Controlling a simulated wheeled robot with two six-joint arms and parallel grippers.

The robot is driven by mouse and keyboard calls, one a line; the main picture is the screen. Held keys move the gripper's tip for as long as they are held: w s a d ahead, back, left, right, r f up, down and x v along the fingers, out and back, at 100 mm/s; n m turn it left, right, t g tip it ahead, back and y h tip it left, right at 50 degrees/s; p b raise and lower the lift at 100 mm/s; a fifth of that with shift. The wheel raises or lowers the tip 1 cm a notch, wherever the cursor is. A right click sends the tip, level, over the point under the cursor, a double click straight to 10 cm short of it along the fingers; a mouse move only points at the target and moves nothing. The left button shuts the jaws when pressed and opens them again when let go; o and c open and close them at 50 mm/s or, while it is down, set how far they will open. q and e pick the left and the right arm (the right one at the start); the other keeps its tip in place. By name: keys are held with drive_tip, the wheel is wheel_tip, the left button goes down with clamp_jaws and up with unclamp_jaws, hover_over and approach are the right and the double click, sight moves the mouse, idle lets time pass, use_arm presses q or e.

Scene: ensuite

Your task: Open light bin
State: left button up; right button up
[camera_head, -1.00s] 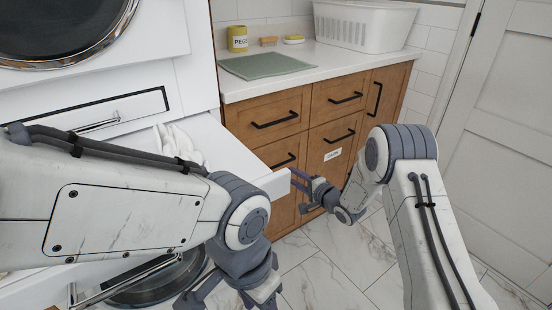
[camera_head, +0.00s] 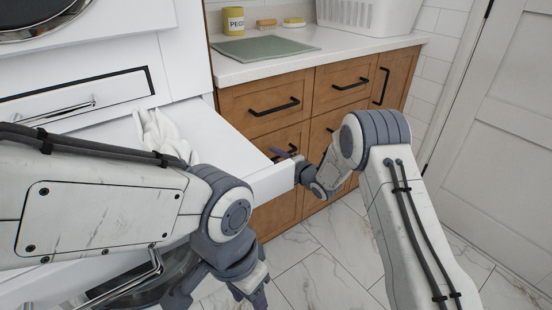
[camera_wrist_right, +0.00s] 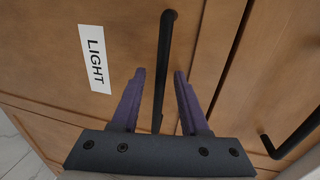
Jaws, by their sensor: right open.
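The light bin front (camera_wrist_right: 125,45) is a wooden panel with a white LIGHT label (camera_wrist_right: 95,58), seen in the right wrist view. Its black bar handle (camera_wrist_right: 163,65) stands between the purple fingers of my open right gripper (camera_wrist_right: 160,75), with space on both sides. In the head view my right gripper (camera_head: 285,154) is at the cabinet's lower fronts, partly behind the white drawer's corner. My right arm hides the label there. My left gripper (camera_head: 222,292) hangs at the bottom edge, its fingertips cut off.
A white drawer (camera_head: 205,135) with white cloth (camera_head: 160,135) stands open left of the cabinet, close to my right gripper. The counter (camera_head: 290,62) holds a green mat (camera_head: 262,47) and a white basket (camera_head: 370,14). A white door (camera_head: 505,130) is at right. Marble floor (camera_head: 330,250) lies between.

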drive_tip(key=shift+c, duration=0.3)
clamp_jaws()
drive_tip(key=shift+d, duration=0.1)
idle(1.0)
